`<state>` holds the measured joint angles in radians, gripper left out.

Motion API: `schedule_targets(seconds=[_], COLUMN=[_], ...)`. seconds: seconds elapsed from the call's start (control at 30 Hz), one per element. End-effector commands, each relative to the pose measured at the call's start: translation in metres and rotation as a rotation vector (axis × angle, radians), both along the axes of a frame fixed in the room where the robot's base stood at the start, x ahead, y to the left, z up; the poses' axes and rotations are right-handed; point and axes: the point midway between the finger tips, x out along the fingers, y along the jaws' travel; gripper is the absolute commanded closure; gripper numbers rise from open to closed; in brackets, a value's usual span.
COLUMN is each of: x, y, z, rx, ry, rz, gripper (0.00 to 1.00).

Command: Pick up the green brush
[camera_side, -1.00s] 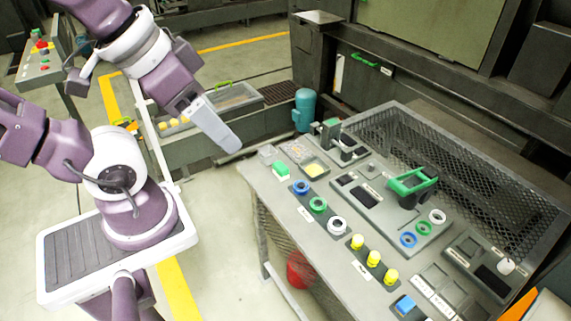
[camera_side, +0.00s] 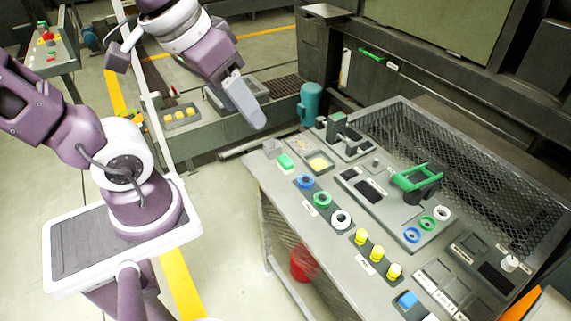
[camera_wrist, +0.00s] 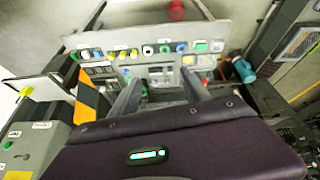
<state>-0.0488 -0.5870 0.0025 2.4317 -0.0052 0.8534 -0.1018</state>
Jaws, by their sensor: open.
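The green object that best fits the brush is a bright green frame-like handle (camera_side: 416,177) with a dark part under it. It stands on the grey panel top, right of centre in the side view; its bristles cannot be made out. My gripper (camera_side: 258,122) is up in the air to the left of the panel, apart from the green handle and pointing down and right. In the wrist view the two grey fingers of my gripper (camera_wrist: 162,78) are spread with nothing clearly held between them. A small green patch by the left finger there is too blurred to identify.
The control table (camera_side: 282,205) carries blue, green and white rings, yellow knobs (camera_side: 377,253) and a green button (camera_side: 285,161). A mesh guard (camera_side: 470,160) rises behind it. A teal cylinder (camera_side: 311,102) stands near its far left corner. A red bucket (camera_side: 302,263) is underneath.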

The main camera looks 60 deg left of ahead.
Motion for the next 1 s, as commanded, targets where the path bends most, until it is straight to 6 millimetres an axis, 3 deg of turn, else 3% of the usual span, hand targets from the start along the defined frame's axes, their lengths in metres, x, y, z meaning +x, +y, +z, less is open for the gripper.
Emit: schedule_targets(seconds=[0.1, 0.17, 0.27, 0.3, 0.4, 0.5, 0.6, 1.0], x=[0.069, 0.104, 0.153, 0.168, 0.193, 0.2, 0.198, 0.203], y=[0.027, 0.047, 0.086, 0.103, 0.144, 0.173, 0.19, 0.193], z=[-0.018, -0.037, -0.085, -0.11, -0.178, -0.239, -0.279, -0.346], rx=[-0.089, -0.134, -0.201, -0.224, -0.272, -0.304, -0.321, -0.328], ry=[0.098, 0.141, 0.205, 0.23, 0.285, 0.323, 0.345, 0.357], rz=[0.275, 0.426, 0.682, 0.786, 1.029, 1.219, 1.338, 1.392], gripper=[0.45, 0.45, 0.45, 0.45, 0.45, 0.45, 0.45, 0.45])
